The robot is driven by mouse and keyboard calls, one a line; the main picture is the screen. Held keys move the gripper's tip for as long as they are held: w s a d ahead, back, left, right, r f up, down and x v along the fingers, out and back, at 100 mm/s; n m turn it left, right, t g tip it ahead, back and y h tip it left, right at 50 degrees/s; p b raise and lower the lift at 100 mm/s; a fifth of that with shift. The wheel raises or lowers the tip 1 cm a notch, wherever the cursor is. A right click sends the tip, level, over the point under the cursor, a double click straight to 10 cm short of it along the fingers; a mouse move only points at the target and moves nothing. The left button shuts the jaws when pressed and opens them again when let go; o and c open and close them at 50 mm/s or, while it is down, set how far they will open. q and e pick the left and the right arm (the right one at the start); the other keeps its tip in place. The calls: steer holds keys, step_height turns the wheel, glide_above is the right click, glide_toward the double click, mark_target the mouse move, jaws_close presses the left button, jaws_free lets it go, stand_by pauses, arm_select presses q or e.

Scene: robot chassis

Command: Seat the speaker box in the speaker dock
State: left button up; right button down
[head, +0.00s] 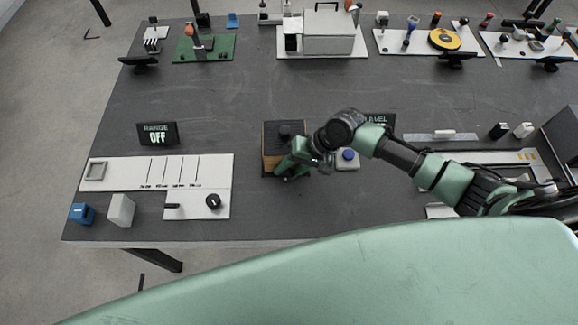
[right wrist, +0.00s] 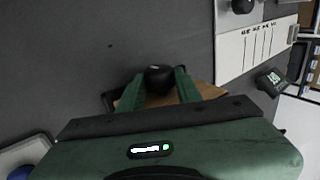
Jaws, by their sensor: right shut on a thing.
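The speaker box (head: 271,160) is a wooden box with a dark top and a round black knob, near the middle of the table. My right gripper (head: 294,163) is shut on it at its near right side. In the right wrist view, the green fingers (right wrist: 160,88) stand either side of the black knob, with the tan wood (right wrist: 206,91) behind them. The finger contact is partly hidden by the gripper body. A dark edge shows beside the box; I cannot tell whether it is the speaker dock or whether the box is seated. My left gripper is not in view.
A white panel (head: 195,190) with slots and a knob lies left, below a sign reading OFF (head: 157,134). A blue button unit (head: 347,158) stands just right of the box. A second sign (head: 379,120) is partly behind my arm. The table between is clear.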

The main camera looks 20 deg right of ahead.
steer(key=shift+f, duration=0.25)
stand_by(0.7)
steer(key=c, duration=0.9)
jaws_free()
steer(key=shift+s+f, duration=0.1)
steer(key=b+v, duration=0.1)
steer(key=v, duration=0.7)
steer(key=shift+f, duration=0.1)
